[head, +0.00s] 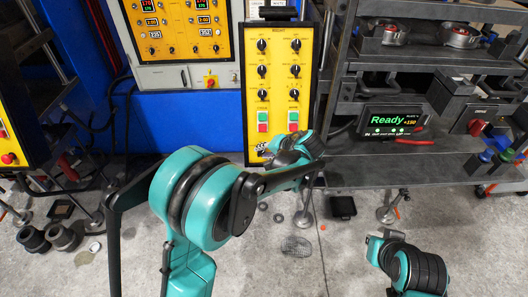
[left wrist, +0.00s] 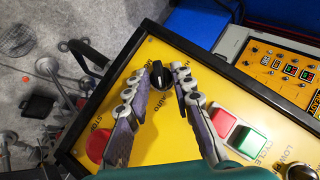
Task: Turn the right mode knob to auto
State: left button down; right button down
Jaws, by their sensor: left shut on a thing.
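My left gripper (head: 296,150) is at the lower right of the yellow control panel (head: 250,90) in the head view. The left wrist view shows its two fingers (left wrist: 168,70) on either side of a black knob (left wrist: 157,72), shut on it. The panel's yellow face (left wrist: 150,120) carries the word AUTO beside this knob. The fingers partly cover the knob and its lettering, so I cannot tell exactly where it points. The gripper hides this knob in the head view. My right arm shows at the lower right of the head view; its fingers cannot be made out.
A red stop button (left wrist: 97,145) is close beside the left finger. Red (left wrist: 222,122) and green (left wrist: 246,139) push buttons lie on the other side. A dark shelf rack (head: 360,175) with a "Ready" display (head: 392,120) stands right of the panel. Loose parts lie on the floor.

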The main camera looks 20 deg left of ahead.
pick_arm(q)
jog(key=c, duration=1.6)
grip_release()
jog(key=v, duration=1.2)
jog(key=shift+s+a, duration=0.1)
jog(key=shift+a, duration=0.05)
